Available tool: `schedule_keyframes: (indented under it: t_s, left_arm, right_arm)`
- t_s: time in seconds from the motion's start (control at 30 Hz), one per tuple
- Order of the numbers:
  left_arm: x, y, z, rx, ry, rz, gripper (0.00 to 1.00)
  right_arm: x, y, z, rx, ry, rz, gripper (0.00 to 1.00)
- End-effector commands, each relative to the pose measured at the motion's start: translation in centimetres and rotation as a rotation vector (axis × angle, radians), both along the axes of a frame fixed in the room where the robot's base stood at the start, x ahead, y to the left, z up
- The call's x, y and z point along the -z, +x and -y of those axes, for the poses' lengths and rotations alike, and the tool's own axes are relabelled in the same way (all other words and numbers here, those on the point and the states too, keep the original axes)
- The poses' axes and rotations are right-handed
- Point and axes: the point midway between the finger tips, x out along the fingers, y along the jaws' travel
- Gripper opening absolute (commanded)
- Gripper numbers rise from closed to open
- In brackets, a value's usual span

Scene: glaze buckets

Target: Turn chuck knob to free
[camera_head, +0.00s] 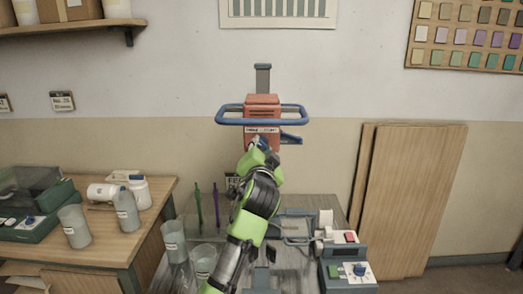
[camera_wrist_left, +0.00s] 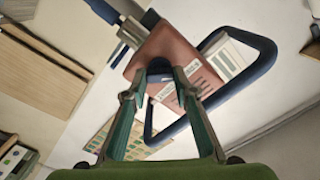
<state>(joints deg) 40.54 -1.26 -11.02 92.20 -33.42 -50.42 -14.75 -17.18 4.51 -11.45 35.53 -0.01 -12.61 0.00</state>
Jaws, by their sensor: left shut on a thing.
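The mixer's orange-red head (camera_head: 262,104) stands upright on a grey column, with a blue loop handle (camera_head: 303,119) around it. My left gripper (camera_head: 258,146) reaches up to the lower front of the head. In the left wrist view the two green fingers (camera_wrist_left: 160,88) close in on a dark blue knob (camera_wrist_left: 159,65) on the head's labelled face. The gripper is shut on this knob, which is partly hidden between the fingertips. In the head view my gripper covers the knob, so its pointer setting cannot be read. My right gripper is not in view.
A blue lever (camera_head: 291,139) sticks out right of the head. Below are clear cups (camera_head: 174,240) at the left and a grey control box (camera_head: 345,266) with a blue dial at the right. A wooden bench (camera_head: 150,215) stands left; boards (camera_head: 410,200) lean on the wall.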

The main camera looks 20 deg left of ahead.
Motion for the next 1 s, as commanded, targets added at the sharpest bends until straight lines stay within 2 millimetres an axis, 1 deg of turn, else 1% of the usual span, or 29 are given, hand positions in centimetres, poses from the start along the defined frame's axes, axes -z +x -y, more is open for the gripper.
schedule_keyframes:
  t_s: [0.37, 0.4, 0.43, 0.47, 0.83, 0.93, 1.0]
  left_arm:
    - [0.2, 0.0, 0.0, 0.001, -0.008, -0.001, 0.05]
    - [0.2, 0.0, 0.0, 0.001, -0.008, -0.001, 0.34]
    - [0.1, 0.0, 0.0, 0.001, -0.008, -0.001, 0.42]
    - [0.1, 0.0, 0.0, 0.001, -0.008, -0.001, 0.43]
    - [0.0, -0.2, 0.1, 0.001, -0.005, 0.001, 0.43]
    - [0.0, -1.0, 0.4, 0.001, -0.005, 0.001, 0.43]
    - [0.1, -2.0, 0.7, 0.001, -0.006, 0.002, 0.43]
  right_arm:
    - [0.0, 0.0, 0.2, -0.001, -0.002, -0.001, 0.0]
    - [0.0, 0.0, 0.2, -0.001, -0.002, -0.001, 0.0]
    - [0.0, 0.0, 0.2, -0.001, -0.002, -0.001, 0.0]
    - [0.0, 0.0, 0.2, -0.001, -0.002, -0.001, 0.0]
    - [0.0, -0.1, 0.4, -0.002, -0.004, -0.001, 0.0]
    - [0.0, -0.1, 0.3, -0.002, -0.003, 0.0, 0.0]
    - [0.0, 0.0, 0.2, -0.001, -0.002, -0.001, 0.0]
